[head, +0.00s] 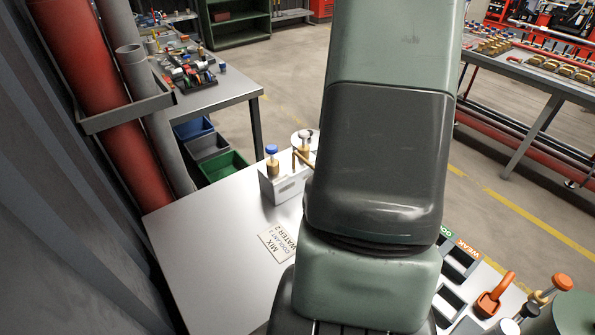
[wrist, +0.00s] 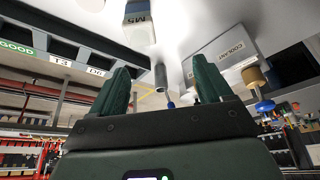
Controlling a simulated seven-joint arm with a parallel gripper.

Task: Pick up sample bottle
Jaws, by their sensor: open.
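In the head view, a small bottle with amber contents and a blue cap (head: 272,160) stands in a white block on the bench. A second amber bottle with a pale cap (head: 304,145) stands behind it. I cannot tell which is the sample bottle. My gripper (wrist: 160,66) is open, its two green fingers apart in the wrist view; my arm hides it in the head view. A grey cylinder (wrist: 160,77) shows between the fingers, apparently beyond them. To the right, the wrist view shows an inverted amber bottle with a blue cap (wrist: 258,87) by a box marked COOLANT (wrist: 222,52).
A card reading MIX COOLANT 2 WATER 2 (head: 278,242) lies on the bench (head: 190,250). Dark trays marked GOOD and WEAK (head: 455,268), with an orange-handled item (head: 494,296), are at right. Red and grey pipes (head: 125,150) rise along the left wall. The bench's left part is clear.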

